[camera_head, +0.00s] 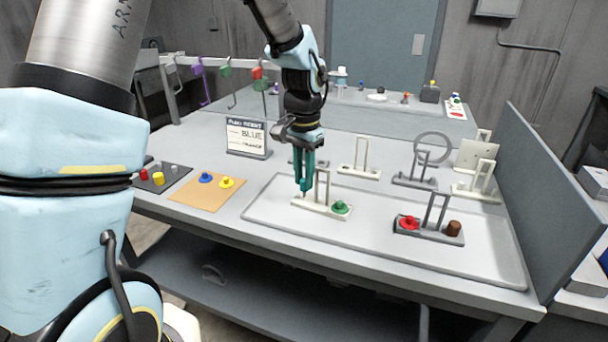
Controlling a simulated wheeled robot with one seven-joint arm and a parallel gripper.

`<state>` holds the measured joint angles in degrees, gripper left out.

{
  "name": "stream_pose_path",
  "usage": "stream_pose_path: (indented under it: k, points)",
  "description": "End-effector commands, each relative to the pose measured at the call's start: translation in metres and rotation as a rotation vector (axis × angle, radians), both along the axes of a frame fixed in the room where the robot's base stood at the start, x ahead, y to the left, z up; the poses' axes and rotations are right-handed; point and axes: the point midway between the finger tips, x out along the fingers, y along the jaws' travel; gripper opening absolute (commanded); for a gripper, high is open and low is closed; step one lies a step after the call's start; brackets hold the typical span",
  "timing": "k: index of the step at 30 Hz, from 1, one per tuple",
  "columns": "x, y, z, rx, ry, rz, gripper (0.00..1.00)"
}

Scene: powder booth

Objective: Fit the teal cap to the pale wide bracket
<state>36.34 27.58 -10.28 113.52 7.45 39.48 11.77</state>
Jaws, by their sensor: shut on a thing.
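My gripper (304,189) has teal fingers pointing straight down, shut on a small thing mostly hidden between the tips. I cannot make out its colour or whether it is the teal cap. The tips are over the left end of a pale bracket (323,208) with an upright loop, standing in the shallow tray (375,243). I cannot tell whether the held thing touches the bracket. A green cap (340,207) sits on that bracket's right end. No separate teal cap is plain in view.
A dark bracket (428,231) with a red cap (409,222) and a brown cap (453,228) stands in the tray's right part. Other brackets stand behind. A sign (248,138) and an orange mat (207,194) are left. A grey panel (545,190) borders the right side.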

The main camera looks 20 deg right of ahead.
Motion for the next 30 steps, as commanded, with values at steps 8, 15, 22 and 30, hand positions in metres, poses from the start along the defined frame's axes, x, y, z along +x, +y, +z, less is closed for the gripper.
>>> stream_pose_path:
  k: [8,15,22,30]
  points:
    - [0.0,0.0,0.0,0.001,0.0,0.0,0.0]
    - [0.0,0.0,0.0,0.001,0.0,0.0,0.0]
    - [0.0,0.0,-0.005,0.001,0.0,0.0,0.0]
    - [0.0,0.0,-0.011,0.001,0.0,0.0,0.0]
